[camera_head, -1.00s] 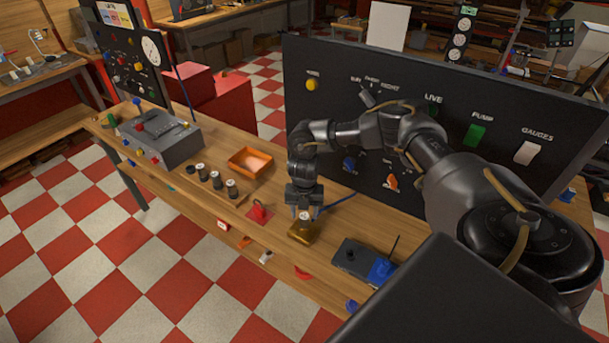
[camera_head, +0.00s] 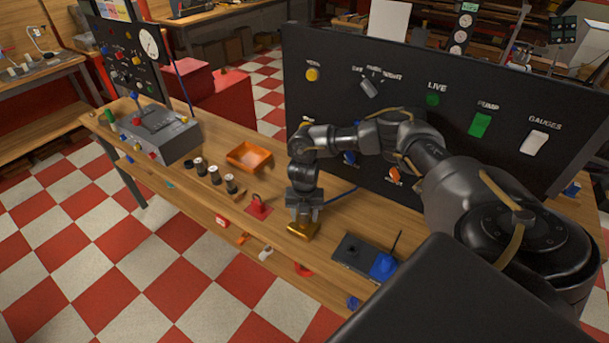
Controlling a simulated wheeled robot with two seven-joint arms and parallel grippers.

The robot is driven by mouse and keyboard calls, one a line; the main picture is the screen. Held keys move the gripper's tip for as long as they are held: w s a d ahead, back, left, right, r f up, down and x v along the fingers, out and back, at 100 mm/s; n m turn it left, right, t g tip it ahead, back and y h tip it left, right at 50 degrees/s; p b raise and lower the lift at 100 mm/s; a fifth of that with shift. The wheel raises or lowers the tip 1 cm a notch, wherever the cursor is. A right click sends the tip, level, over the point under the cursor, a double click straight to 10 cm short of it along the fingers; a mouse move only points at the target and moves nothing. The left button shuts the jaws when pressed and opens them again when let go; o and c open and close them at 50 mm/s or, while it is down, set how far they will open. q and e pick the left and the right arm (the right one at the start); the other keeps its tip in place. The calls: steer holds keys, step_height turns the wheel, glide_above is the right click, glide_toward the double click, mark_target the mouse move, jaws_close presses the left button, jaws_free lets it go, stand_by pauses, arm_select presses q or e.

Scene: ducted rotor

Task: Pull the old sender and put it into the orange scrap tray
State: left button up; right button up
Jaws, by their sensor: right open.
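My right gripper (camera_head: 303,217) points down, open, directly over a brass-coloured block (camera_head: 302,231) at the front edge of the wooden bench. Its fingers reach close to the block's top and hide most of it. I cannot make out the old sender; anything in the block's top is hidden by the gripper. The orange scrap tray (camera_head: 262,164) stands on the bench to the left of and behind the gripper, and it looks empty. My left gripper is not in view.
A dark box with a blue part (camera_head: 383,267) sits to the right. A tall black panel (camera_head: 455,80) stands behind.

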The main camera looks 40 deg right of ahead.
stand_by(0.5)
steer(key=shift+c, duration=0.3)
steer(key=c, duration=0.8)
steer(key=shift+r, duration=0.1)
steer(key=shift+c, duration=0.2)
steer(key=shift+r+p, duration=0.7)
steer(key=shift+p, duration=0.1)
steer(key=shift+r+p, duration=1.5)
steer(key=shift+r, duration=0.15)
